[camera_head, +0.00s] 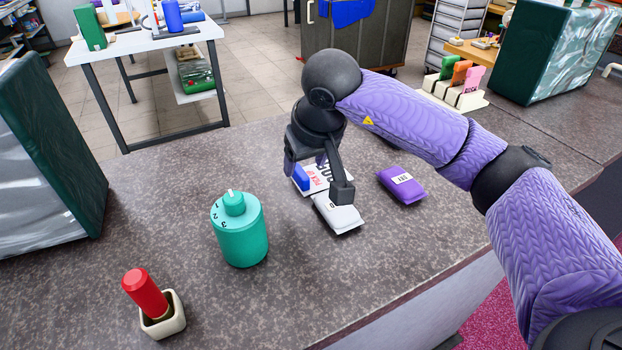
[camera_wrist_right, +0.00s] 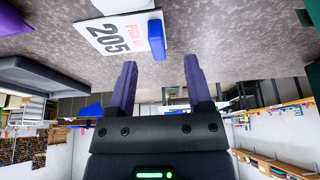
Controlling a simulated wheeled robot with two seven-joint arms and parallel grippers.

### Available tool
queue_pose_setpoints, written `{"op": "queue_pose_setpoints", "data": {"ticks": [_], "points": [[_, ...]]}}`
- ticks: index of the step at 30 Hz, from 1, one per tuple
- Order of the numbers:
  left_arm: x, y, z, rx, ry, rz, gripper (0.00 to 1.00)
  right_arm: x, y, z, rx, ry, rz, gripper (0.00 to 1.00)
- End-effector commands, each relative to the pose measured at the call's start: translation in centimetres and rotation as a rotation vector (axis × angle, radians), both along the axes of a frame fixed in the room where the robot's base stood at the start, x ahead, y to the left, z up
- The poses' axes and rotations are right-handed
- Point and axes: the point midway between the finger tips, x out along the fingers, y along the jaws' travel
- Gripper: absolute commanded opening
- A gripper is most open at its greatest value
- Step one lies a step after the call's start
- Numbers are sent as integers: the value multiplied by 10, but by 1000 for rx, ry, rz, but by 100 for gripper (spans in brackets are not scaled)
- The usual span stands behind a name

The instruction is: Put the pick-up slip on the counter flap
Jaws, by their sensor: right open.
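The pick-up slip (camera_wrist_right: 112,33) is a white card with red lettering and a black "205". It lies on the counter; in the head view the slip (camera_head: 323,172) is partly hidden by my right gripper. A blue block (camera_wrist_right: 156,38) sits at the slip's edge. My right gripper (camera_wrist_right: 160,62) is open with nothing between its fingers; in the head view the gripper (camera_head: 316,180) is low over the slip and the white packet. I cannot clearly tell the counter flap; a seam crosses the counter at the right. My left gripper is not in view.
A white packet (camera_head: 338,214) and a purple packet (camera_head: 401,186) lie near the slip. A teal bottle-like item (camera_head: 240,238) and a red-handled item (camera_head: 145,292) in a holder stand left. Large green bagged bundles stand at left (camera_head: 45,160) and right (camera_head: 556,50). The front middle counter is clear.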

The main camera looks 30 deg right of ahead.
Motion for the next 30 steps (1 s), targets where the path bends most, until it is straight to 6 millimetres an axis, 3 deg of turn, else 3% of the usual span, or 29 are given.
{"op": "queue_pose_setpoints", "data": {"ticks": [7,15,17,24,30], "points": [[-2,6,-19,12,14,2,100,18,-5,-42,1,3,-1,65],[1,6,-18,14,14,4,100,21,-5,-45,-1,-1,0,65],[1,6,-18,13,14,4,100,21,-5,-45,-1,-1,0,54],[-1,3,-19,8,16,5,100,20,-5,-45,-1,-1,0,3],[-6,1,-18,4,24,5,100,20,-5,-45,-1,-1,0,0]]}}
